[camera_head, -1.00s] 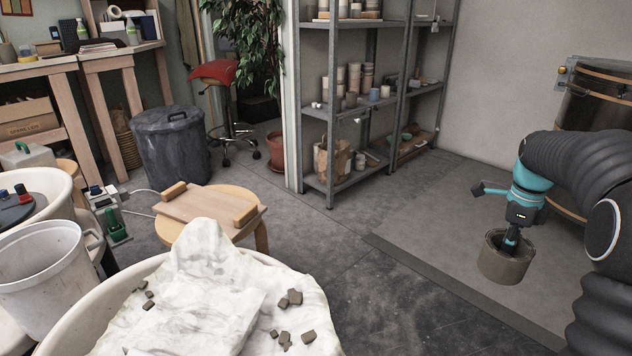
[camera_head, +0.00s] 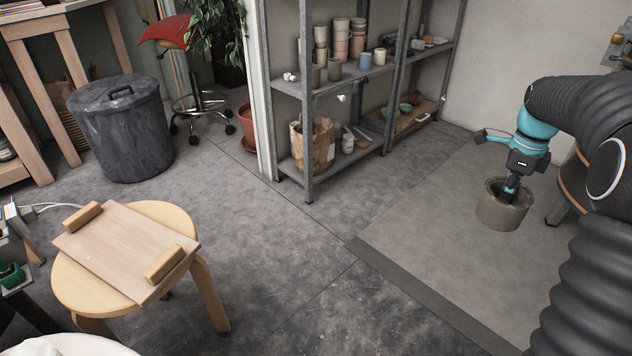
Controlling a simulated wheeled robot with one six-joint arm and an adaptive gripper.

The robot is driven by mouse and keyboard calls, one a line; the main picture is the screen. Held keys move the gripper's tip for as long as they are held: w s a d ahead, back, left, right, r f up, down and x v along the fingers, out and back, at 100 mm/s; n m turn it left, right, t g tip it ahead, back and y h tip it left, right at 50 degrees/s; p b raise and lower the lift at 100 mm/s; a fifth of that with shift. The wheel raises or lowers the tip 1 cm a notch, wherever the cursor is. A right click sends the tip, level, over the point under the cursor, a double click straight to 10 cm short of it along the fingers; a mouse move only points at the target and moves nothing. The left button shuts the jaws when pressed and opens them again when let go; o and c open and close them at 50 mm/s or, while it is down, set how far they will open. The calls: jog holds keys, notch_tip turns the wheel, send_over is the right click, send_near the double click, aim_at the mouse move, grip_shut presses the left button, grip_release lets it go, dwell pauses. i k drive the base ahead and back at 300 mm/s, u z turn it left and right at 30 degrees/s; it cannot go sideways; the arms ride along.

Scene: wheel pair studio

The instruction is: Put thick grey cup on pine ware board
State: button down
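The thick grey cup (camera_head: 503,212) is a short, wide grey-brown cylinder at the right, upright and held off the floor. My gripper (camera_head: 509,190) points down into its mouth and seems shut on its wall; the fingertips are partly hidden inside the cup. The pine ware board (camera_head: 122,246) is a flat pale wood board with two raised wooden grips, one at each end. It lies on a round wooden stool (camera_head: 75,283) at the lower left, its top bare. The cup is well apart from the board, to its right.
A grey metal shelf rack (camera_head: 308,130) with pots stands at the back middle. A dark lidded bin (camera_head: 123,130) and a red-seated stool (camera_head: 166,30) are behind the board. The floor between board and cup is open. A white rim shows at bottom left.

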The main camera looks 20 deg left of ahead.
aim_at(122, 242)
jog(key=i, duration=1.65)
jog(key=u, duration=2.6)
jog(key=i, duration=1.05)
jog(key=u, duration=1.8)
